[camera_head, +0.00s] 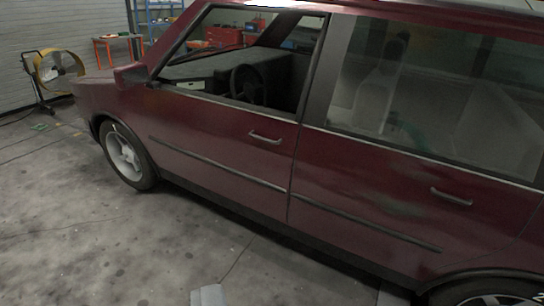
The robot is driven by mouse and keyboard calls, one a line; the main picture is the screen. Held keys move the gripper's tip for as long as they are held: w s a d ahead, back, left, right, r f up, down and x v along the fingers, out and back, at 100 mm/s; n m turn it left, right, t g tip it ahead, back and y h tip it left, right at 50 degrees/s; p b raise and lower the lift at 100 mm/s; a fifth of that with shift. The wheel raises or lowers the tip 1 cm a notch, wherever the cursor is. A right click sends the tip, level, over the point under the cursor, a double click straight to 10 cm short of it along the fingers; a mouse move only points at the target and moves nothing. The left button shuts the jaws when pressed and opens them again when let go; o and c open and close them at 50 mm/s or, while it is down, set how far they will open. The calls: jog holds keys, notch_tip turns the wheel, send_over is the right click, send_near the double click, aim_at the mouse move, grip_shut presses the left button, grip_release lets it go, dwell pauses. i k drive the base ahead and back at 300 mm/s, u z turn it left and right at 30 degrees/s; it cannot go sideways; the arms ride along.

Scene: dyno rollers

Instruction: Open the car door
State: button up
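A dark red car stands side-on across the view, its nose toward the left. Its front door (225,140) is closed, flush with the body, with an open-looking window above it. The front door handle (265,138) is a pale bar near the door's rear edge. The rear door (380,195) is also closed, and its handle (451,196) is at the right. A steering wheel (246,84) shows through the front window. My gripper is not clearly visible; I cannot make out its fingers. Small pale shapes at the bottom edge are cut off.
Bare grey concrete floor (90,230) lies open in front of the car. A side mirror (131,74) sticks out at the front door's forward edge. A yellow fan (58,68) on a stand and an orange table (118,40) are beyond the car's nose.

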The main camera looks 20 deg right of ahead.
aim_at(244, 153)
jog(key=u, duration=0.65)
jog(key=i, duration=1.45)
jog(key=z, duration=0.65)
jog(key=i, duration=0.55)
jog(key=z, duration=0.35)
